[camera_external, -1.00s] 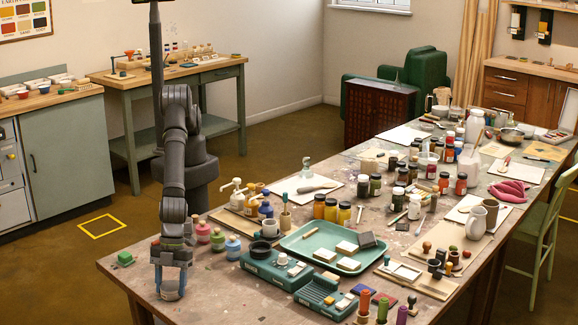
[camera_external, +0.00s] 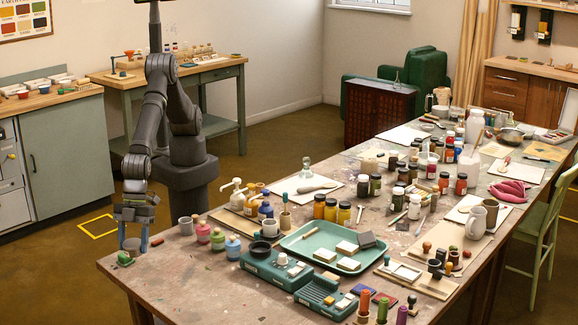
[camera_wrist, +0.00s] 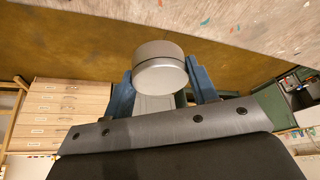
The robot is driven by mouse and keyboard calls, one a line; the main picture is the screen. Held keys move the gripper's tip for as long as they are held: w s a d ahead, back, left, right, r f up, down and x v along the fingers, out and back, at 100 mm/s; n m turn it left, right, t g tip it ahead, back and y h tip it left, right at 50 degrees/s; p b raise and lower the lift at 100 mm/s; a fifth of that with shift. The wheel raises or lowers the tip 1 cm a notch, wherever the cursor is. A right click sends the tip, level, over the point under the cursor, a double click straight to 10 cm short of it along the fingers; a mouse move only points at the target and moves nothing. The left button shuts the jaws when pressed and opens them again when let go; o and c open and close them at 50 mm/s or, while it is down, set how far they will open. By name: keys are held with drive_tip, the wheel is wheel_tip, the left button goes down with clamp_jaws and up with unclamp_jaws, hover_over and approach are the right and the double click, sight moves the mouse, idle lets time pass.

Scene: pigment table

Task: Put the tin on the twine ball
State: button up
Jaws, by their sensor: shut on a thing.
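The tin, a short grey cylinder with a dark seam (camera_wrist: 160,68), sits between the two blue fingers of my gripper (camera_wrist: 160,85) in the wrist view. My gripper is shut on it. In the outside view my gripper (camera_external: 133,240) is at the left end of the table, and the tin (camera_external: 131,243) shows as a small grey-brown shape between the fingers. I cannot make out a twine ball with certainty in either view.
The table's front left (camera_external: 180,270) is bare.

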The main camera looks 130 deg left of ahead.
drive_tip(key=w+a+r+n, duration=0.1)
drive_tip(key=w+a+n, duration=0.1)
drive_tip(key=w+a, duration=0.85)
drive_tip(key=w+a+r+n+t+y, duration=0.15)
drive_tip(key=w+a, duration=0.25)
drive_tip(key=a, duration=0.9)
drive_tip(key=w+a+r+n, duration=0.1)
drive_tip(key=w+a+n, duration=0.3)
drive_tip(key=a, duration=0.9)
drive_tip(key=w+a+r+n+t+y, duration=0.1)
drive_tip(key=w+a, duration=0.4)
drive_tip(key=a, duration=0.8)
drive_tip(key=s+a+r+n+y, duration=0.1)
drive_tip(key=s+a+n, duration=0.1)
drive_tip(key=a, duration=1.2)
drive_tip(key=s+a+n+y, duration=0.1)
drive_tip(key=s+a+n, duration=0.1)
drive_tip(key=a, duration=1.1)
drive_tip(key=n+y, duration=0.1)
drive_tip(key=n, duration=0.3)
hover_over(372, 160)
drive_tip(key=s+d, duration=0.1)
drive_tip(key=shift+g, duration=0.45)
wheel_tip(372, 160, down, 5)
drive_tip(key=shift+d+r, duration=0.1)
drive_tip(key=shift+r, duration=0.05)
drive_tip(key=shift+s+a+f+m, duration=0.15)
drive_tip(key=shift+a+f+m, duration=0.15)
drive_tip(key=shift+a, duration=0.1)
drive_tip(key=shift+f, duration=1.9)
